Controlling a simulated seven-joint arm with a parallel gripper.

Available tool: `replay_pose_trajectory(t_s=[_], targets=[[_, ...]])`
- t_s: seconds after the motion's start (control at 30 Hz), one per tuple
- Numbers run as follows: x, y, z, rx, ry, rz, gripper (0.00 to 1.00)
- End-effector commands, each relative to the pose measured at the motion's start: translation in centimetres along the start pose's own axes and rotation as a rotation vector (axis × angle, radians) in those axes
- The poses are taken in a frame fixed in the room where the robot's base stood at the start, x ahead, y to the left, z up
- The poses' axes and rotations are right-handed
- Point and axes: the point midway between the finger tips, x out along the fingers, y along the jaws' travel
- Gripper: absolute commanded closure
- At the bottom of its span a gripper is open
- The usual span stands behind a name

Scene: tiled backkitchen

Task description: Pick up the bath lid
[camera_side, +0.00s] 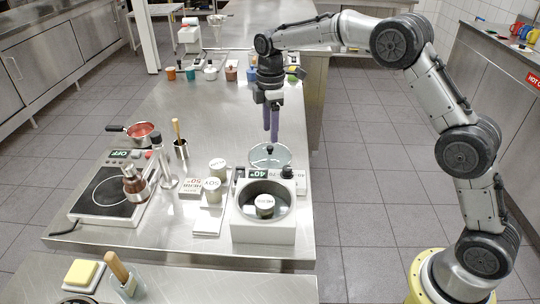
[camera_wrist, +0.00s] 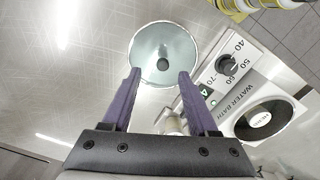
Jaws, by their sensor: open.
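The bath lid (camera_side: 262,157) is a round, glass-like disc with a dark knob in its middle, lying flat on the steel bench just behind the water bath. It also shows in the wrist view (camera_wrist: 150,49), ahead of the fingertips. My gripper (camera_side: 271,138) points down above the lid, with purple fingers apart and nothing between them. In the wrist view my gripper (camera_wrist: 160,76) frames the near side of the lid. The water bath (camera_side: 240,229) is a white box with a round well holding a labelled jar (camera_side: 264,205). Its dial (camera_wrist: 226,64) and scale show in the wrist view.
Jars and a sign block (camera_side: 191,187) stand left of the bath. Small coloured containers (camera_side: 209,72) line the back. The bench left of the lid is partly clear.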

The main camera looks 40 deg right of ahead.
Motion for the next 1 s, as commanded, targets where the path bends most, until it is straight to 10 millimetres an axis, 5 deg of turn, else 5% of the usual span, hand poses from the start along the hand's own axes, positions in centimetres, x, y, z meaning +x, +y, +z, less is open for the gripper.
replay_pose_trajectory(t_s=[0.3,0.63,0.9,1.0], targets=[[4.2,-0.5,-0.2,0.0,-0.001,-0.003,0.4],[4.9,-0.5,-0.3,0.0,0.0,-0.001,0.4],[4.8,-0.5,-0.3,0.0,0.0,-0.001,0.89],[4.8,-0.5,-0.3,0.0,0.0,-0.001,1.0]])
